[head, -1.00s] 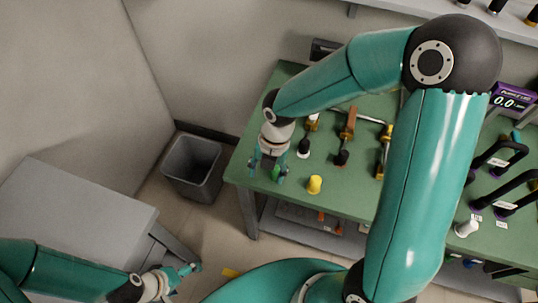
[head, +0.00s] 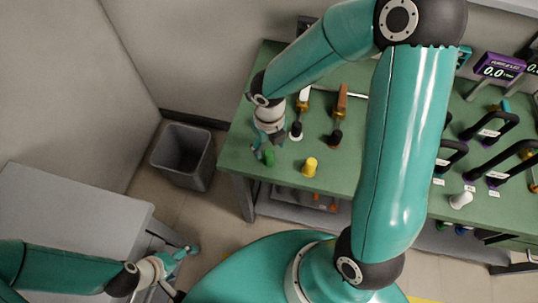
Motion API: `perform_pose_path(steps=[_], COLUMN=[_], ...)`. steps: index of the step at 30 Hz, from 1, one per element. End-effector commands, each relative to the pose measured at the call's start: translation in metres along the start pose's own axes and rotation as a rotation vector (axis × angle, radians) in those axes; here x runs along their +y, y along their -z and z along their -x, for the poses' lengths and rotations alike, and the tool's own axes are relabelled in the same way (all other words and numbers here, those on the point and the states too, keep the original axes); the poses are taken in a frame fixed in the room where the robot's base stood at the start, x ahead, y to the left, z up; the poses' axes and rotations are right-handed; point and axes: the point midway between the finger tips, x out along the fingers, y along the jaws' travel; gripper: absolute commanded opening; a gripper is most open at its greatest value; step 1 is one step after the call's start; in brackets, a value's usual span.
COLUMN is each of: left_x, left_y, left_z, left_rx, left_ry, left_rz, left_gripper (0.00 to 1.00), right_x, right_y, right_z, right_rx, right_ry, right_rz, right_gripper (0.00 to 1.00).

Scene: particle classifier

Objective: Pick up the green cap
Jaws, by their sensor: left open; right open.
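The green cap (head: 269,158) stands on the green table (head: 345,178) near its left front corner. My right gripper (head: 264,155) is right at the cap, its fingers pointing down around or beside it; I cannot tell which. It is open. My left gripper (head: 190,250) is open and empty, low at the left, away from the table and near the grey cabinet.
A yellow cap (head: 310,167) stands to the right of the green cap. A white cap (head: 461,199) and black handles (head: 490,125) are further right. A grey bin (head: 183,156) stands on the floor left of the table.

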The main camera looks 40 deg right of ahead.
Motion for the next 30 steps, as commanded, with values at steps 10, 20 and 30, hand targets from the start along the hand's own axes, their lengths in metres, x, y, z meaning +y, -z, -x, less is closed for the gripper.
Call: perform_pose_path(steps=[10,20,30], left_x=[-0.001,-0.003,-0.003], left_y=[0.0,0.0,0.0], left_z=[-0.003,-0.009,-0.008], left_rx=[0.0,0.0,0.0], left_ry=[0.0,0.0,0.0], left_rz=[0.0,0.0,0.0], left_gripper=[0.93,0.93,0.93], right_x=[0.0,0.0,-0.001], right_y=[-0.001,-0.003,-0.003], right_z=[-0.029,-0.062,-0.062], right_rx=[0.004,0.0,-0.001], right_ry=[-0.001,-0.002,-0.001], right_rz=[0.0,0.0,-0.001], right_gripper=[0.61,0.61,0.36])
